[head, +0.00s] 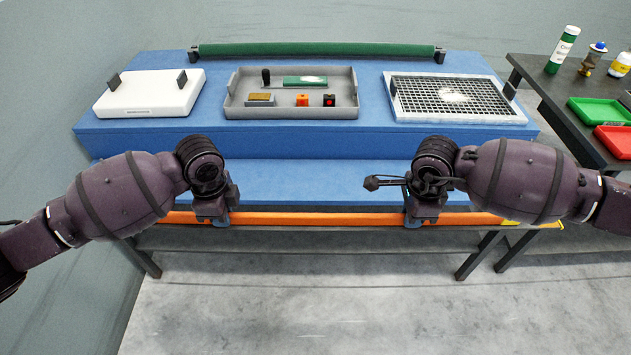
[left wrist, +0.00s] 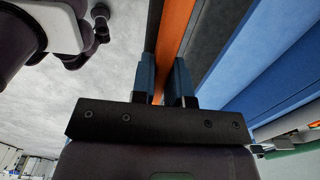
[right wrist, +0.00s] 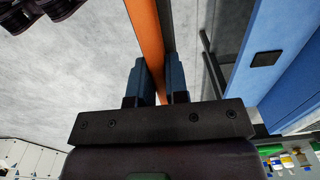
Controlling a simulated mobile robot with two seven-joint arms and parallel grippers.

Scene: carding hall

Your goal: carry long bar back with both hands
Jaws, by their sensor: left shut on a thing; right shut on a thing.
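A long orange bar (head: 315,219) runs level from left to right along the front of the blue-topped table. A yellow part shows near its right end. My left gripper (head: 212,220) is shut on the bar left of its middle, and my right gripper (head: 415,221) is shut on it to the right. In the left wrist view the bar (left wrist: 176,35) passes between the blue fingers (left wrist: 165,82). In the right wrist view the bar (right wrist: 146,30) also runs between the fingers (right wrist: 156,84). My arms cover parts of it.
The blue stepped table (head: 300,180) carries a white box (head: 150,95), a grey tray (head: 290,112) with small items and a mesh-topped frame (head: 400,112). A green bar (head: 315,50) rests along the back. A dark side table (head: 545,85) with bottles and bins stands right.

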